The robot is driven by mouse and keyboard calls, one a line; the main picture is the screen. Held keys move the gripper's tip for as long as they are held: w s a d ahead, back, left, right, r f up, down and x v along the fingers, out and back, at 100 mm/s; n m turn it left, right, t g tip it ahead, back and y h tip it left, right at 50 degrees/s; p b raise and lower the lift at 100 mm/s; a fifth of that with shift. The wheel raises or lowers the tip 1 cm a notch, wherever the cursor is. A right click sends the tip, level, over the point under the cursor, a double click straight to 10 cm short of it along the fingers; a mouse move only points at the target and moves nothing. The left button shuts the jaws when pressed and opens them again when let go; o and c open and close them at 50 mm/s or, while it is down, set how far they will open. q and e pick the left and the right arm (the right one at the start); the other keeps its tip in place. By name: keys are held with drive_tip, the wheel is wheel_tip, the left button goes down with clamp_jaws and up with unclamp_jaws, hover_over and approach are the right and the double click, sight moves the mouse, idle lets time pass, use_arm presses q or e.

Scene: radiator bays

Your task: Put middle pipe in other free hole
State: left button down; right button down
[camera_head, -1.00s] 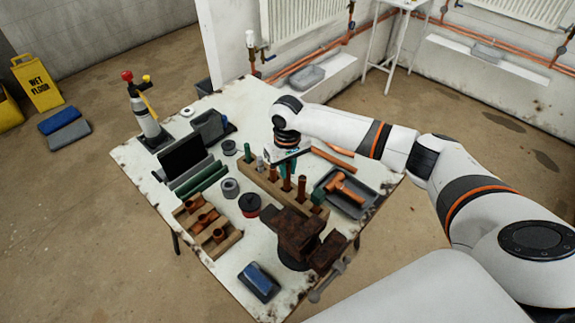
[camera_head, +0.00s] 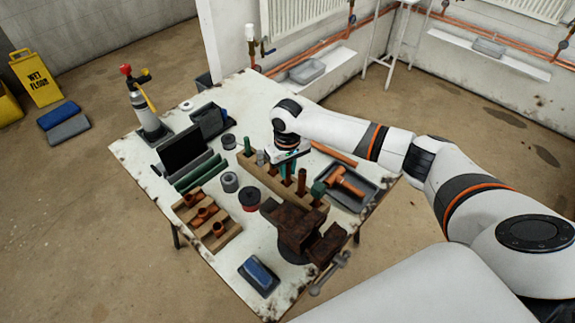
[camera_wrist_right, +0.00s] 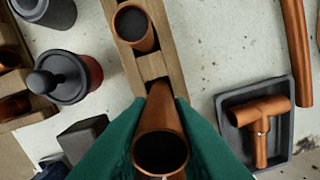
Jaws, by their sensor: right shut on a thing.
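A wooden block (camera_head: 257,175) with a row of holes stands on the table. My right gripper (camera_head: 287,168) is over the middle of it, pointing down. In the right wrist view its green fingers (camera_wrist_right: 160,130) are shut on a copper pipe (camera_wrist_right: 160,150), whose open top end faces the camera. A copper pipe (camera_head: 301,182) also stands in the block near the vise. The lower end of the held pipe is hidden, so I cannot tell whether it is in a hole.
A rusty vise (camera_head: 292,228) stands at the block's near end. A grey tray (camera_head: 364,202) holding a copper tee fitting (camera_head: 346,182) is to the right. Grey and red-black round items (camera_head: 249,198) and a wooden fitting rack (camera_head: 222,243) are to the left.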

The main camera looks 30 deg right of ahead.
drive_tip(key=shift+f, duration=0.25)
drive_tip(key=shift+f, duration=0.35)
idle(0.3)
drive_tip(key=c, duration=1.2)
unclamp_jaws()
drive_tip(key=shift+c, duration=0.2)
wheel_tip(320, 180, up, 7)
drive_tip(key=p, duration=0.8)
drive_tip(key=shift+p, duration=0.4)
